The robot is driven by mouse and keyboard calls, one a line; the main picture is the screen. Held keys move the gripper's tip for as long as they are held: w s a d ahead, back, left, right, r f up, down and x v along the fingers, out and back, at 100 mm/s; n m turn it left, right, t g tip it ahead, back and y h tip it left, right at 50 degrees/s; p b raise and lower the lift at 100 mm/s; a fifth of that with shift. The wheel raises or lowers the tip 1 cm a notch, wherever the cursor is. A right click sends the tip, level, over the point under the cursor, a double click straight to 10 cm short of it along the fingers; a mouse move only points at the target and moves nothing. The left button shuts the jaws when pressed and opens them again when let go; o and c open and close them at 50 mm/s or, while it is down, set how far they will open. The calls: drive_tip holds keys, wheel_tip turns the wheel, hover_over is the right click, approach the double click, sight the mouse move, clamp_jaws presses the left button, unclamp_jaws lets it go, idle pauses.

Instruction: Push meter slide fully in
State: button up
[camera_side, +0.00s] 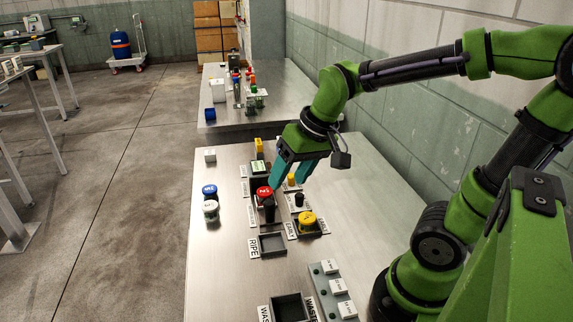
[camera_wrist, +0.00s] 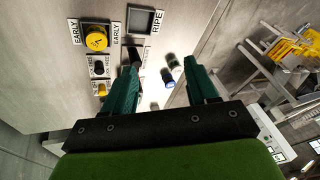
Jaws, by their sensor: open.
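My gripper (camera_side: 291,181) is open above the table, with its teal fingers apart and nothing between them; it also shows in the wrist view (camera_wrist: 161,68). A dark unit with a lit green display (camera_side: 259,167) stands left of the fingers, with a yellow block (camera_side: 259,146) behind it. A red-capped piece (camera_side: 264,191) on a dark base is in front of the display, close to the left finger. A black knob (camera_side: 299,199) and a small yellow knob (camera_side: 291,179) lie to the right, near labels. I cannot tell which part is the meter slide or how far in it is.
A yellow-capped piece (camera_side: 306,218) sits in the EARLY tray. The RIPE tray (camera_side: 272,245) is empty. Blue-capped (camera_side: 210,191) and white-topped (camera_side: 211,209) pieces stand at left. A panel with white blocks (camera_side: 330,290) is in front. The table's left front is clear.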

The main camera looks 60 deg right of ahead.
drive_tip(key=shift+s+a+r, duration=0.2)
drive_tip(key=shift+s+r, duration=0.05)
drive_tip(key=shift+r, duration=0.25)
drive_tip(key=n+g+h, duration=0.1)
drive_tip(key=n+g, duration=0.3)
hover_over(269, 202)
wheel_tip(269, 202, down, 4)
drive_tip(key=f, duration=0.1)
wheel_tip(269, 202, down, 15)
drive_tip(key=shift+a+f, duration=0.1)
drive_tip(key=shift+f, duration=0.1)
drive_tip(key=shift+c, duration=0.2)
clamp_jaws()
